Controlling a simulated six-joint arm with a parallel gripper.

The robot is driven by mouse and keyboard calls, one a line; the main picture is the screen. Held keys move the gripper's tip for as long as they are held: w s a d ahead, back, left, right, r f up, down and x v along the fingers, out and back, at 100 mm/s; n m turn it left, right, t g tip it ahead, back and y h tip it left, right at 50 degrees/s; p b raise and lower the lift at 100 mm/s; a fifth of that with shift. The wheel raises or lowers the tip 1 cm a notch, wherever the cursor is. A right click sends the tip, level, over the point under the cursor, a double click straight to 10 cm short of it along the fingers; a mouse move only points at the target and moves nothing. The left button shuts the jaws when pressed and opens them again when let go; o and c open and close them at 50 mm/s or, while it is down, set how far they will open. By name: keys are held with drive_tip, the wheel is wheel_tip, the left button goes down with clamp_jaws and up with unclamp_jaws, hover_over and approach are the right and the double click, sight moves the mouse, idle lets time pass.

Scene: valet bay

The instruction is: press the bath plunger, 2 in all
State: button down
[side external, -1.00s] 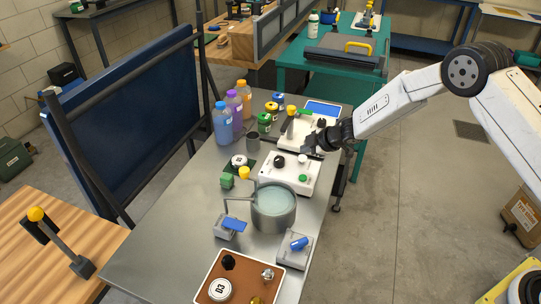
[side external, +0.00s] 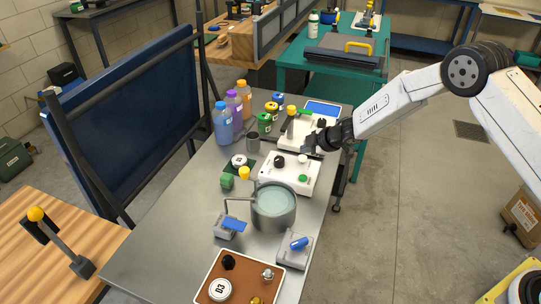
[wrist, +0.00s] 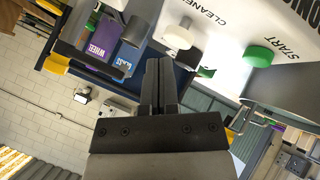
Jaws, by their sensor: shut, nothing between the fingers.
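The bath (side external: 290,216) is a round grey metal pot of pale liquid on the steel bench, with a bent rod at its left side. A yellow knob (side external: 244,173) stands just behind it; I cannot tell for sure that this is the bath plunger. My gripper (side external: 311,144) is shut and empty above the far edge of a white control box (side external: 272,178), behind the bath and apart from it. In the wrist view my gripper's fingers (wrist: 159,82) are together, with a white button (wrist: 178,38) and a green START button (wrist: 258,56) beyond them.
Blue, purple and orange bottles (side external: 226,126) stand at the back left of the bench. A grey cup (side external: 253,143) and small colored jars are near them. Two pedals (side external: 294,251) and a brown tray (side external: 207,291) lie in front. A blue panel (side external: 130,115) stands to the left.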

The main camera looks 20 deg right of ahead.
sight(305, 158)
drive_tip(key=shift+f, duration=0.15)
idle(0.5)
drive_tip(key=shift+f, duration=0.3)
drive_tip(key=shift+f, duration=0.75)
idle(1.4)
drive_tip(key=shift+r, duration=0.1)
idle(0.3)
drive_tip(key=shift+r, duration=1.05)
drive_tip(key=shift+r, duration=0.1)
drive_tip(key=shift+r, duration=2.45)
idle(0.8)
